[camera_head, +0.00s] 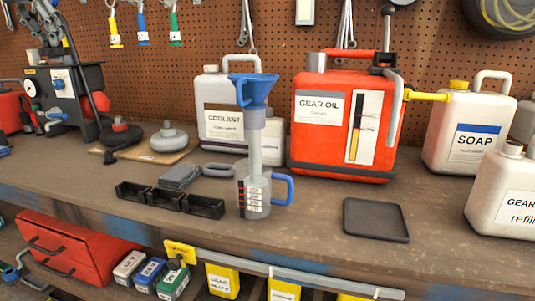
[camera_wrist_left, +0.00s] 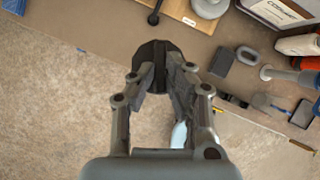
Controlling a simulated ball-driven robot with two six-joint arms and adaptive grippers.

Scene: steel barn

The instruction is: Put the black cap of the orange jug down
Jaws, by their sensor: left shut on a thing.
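The orange jug (camera_head: 338,118), labelled GEAR OIL, stands upright on the workbench right of centre. Its neck (camera_head: 317,62) is at the top left of the jug. In the left wrist view my left gripper (camera_wrist_left: 160,72) is shut on the black cap (camera_wrist_left: 155,51), a dark round piece partly hidden by the fingers. The cap is held in the air, seen over the bench's front edge and the floor. My right gripper is not in view.
A dark flat tray (camera_head: 375,220) lies empty in front of the jug. A measuring jug (camera_head: 255,197) with a blue funnel (camera_head: 253,90), small black bins (camera_head: 168,198) and a coolant jug (camera_head: 215,90) stand left of it. White jugs (camera_head: 465,150) crowd the right. Bare bench lies around the tray.

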